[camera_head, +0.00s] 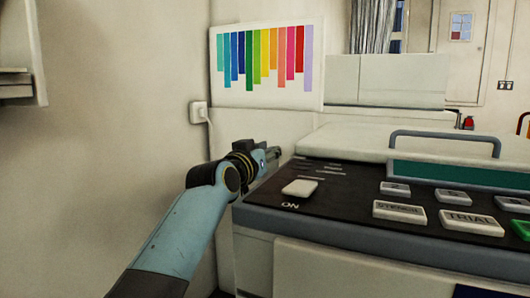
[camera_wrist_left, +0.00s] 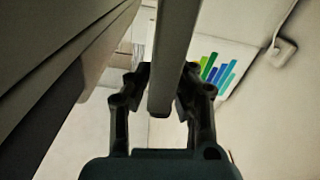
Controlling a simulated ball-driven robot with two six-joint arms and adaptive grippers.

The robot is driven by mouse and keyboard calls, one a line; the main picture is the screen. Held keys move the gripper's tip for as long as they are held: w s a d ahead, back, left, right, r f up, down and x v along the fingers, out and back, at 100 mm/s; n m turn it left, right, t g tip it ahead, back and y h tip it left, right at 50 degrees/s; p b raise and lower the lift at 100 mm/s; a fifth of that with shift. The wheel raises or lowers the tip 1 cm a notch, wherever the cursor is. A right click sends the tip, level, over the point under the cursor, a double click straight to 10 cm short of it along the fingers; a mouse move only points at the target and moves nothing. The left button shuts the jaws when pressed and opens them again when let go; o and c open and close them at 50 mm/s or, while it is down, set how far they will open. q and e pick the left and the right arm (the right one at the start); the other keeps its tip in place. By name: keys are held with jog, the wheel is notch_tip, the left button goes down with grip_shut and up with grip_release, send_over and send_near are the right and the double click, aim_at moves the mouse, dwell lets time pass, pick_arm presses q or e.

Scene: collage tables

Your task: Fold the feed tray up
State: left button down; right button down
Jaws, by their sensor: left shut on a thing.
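The machine (camera_head: 340,232) with the dark control panel stands at the right of the head view. My left gripper (camera_head: 272,154) is at its left side, by the far left corner of the panel. In the left wrist view, my left gripper (camera_wrist_left: 164,92) is shut on a flat grey bar that runs between its fingers. The bar looks like an edge of the feed tray (camera_wrist_left: 172,50). The rest of the tray is hidden in the head view, so its angle cannot be told. My right gripper is out of view.
The panel has an ON button (camera_head: 300,187) and several other keys. A colour-striped poster (camera_head: 266,64) and a wall socket (camera_head: 198,113) are on the wall behind. The wall at the left is close to my left arm. The machine's dark side (camera_wrist_left: 50,80) fills the wrist view's left.

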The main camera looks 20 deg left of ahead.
pick_arm(q)
jog(key=shift+d+f, duration=0.15)
jog(key=c, duration=1.6)
grip_release()
jog(key=o, duration=0.4)
jog(key=shift+d, duration=0.25)
jog(key=shift+c, duration=0.2)
jog(key=shift+s+a, duration=0.1)
jog(key=shift+a, duration=0.05)
jog(key=s+a, duration=0.1)
jog(key=s, duration=1)
jog(key=shift+s+a, duration=0.3)
jog(key=shift+s, duration=0.1)
